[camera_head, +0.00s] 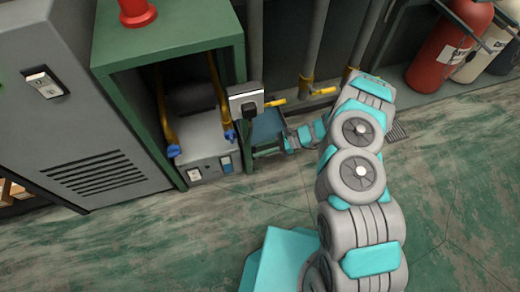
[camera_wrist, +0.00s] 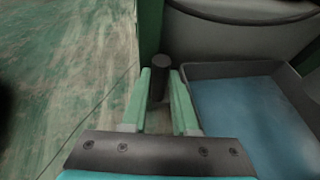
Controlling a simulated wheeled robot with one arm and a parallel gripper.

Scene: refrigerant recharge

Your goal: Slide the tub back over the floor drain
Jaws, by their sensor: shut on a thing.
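The tub (camera_head: 268,128) is a dark, shallow box with blue inside, on the floor just right of the green frame. It fills the right of the wrist view (camera_wrist: 245,110). My gripper (camera_head: 287,145) is at the tub's near right part. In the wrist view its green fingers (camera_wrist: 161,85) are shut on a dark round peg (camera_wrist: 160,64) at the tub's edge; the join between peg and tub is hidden. The floor drain (camera_head: 397,132) is a dark slotted grate, right of my arm and partly hidden by it. The tub is left of the drain, apart from it.
The green frame (camera_head: 238,60) holds a grey machine (camera_head: 205,140) with yellow hoses left of the tub. Grey pipes with yellow valve handles (camera_head: 275,101) stand behind it. A red cylinder (camera_head: 450,50) and others stand back right. The green floor (camera_head: 450,190) at front right is clear.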

